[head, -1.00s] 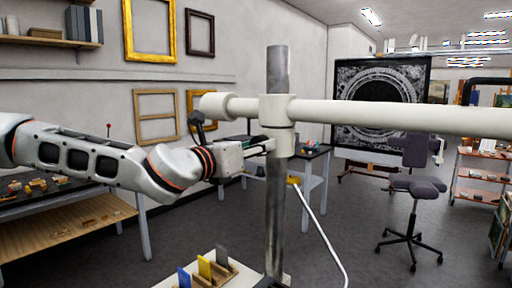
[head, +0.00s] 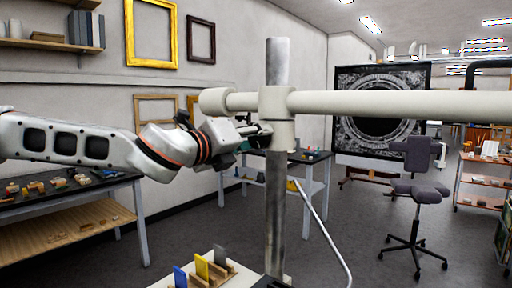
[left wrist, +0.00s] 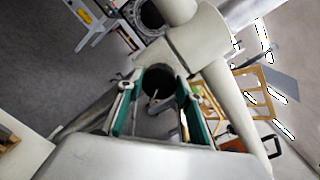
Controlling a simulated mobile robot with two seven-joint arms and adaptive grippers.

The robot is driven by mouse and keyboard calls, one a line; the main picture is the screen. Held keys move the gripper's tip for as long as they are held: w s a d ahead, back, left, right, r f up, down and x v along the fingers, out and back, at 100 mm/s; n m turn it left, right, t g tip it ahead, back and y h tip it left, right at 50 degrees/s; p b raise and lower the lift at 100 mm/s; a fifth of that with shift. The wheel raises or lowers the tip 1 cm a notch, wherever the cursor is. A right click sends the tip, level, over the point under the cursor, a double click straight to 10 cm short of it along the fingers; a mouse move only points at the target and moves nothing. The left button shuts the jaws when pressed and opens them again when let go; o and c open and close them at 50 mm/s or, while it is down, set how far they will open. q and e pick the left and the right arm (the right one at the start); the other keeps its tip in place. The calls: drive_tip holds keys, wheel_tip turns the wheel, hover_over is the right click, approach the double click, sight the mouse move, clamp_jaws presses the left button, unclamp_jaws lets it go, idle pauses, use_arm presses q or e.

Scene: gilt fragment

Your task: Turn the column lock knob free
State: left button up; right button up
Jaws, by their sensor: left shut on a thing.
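The grey metal column (head: 277,200) stands upright in the middle of the head view. A cream collar (head: 276,118) sits around it and carries a long cream crossbar (head: 400,107). My left gripper (head: 262,134) comes in from the left and reaches the left side of the collar, just below the bar. In the left wrist view, the dark round lock knob (left wrist: 158,82) lies between the green-edged fingers, and my left gripper is shut on it. In the head view the fingers mostly hide the knob. My right gripper is not in view.
A wooden holder with a blue card (head: 180,277) and a yellow card (head: 202,267) stands low in front of the column. A workbench (head: 75,190) is at the left, a small table behind the column, and an office chair (head: 415,190) at the right.

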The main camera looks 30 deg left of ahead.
use_arm(q)
drive_tip(key=shift+f+n+b, duration=0.15)
drive_tip(key=shift+n+b, duration=0.3)
drive_tip(key=shift+n, duration=0.45)
drive_tip(key=shift+n+b, duration=0.4)
drive_tip(key=shift+n, duration=0.5)
drive_tip(key=shift+n+b, duration=0.55)
drive_tip(key=shift+n, duration=0.65)
drive_tip(key=shift+a+n, duration=0.1)
drive_tip(key=shift+n, duration=0.7)
drive_tip(key=shift+n+h+b, duration=0.3)
drive_tip(key=shift+n+b, duration=0.25)
drive_tip(key=shift+n, duration=0.45)
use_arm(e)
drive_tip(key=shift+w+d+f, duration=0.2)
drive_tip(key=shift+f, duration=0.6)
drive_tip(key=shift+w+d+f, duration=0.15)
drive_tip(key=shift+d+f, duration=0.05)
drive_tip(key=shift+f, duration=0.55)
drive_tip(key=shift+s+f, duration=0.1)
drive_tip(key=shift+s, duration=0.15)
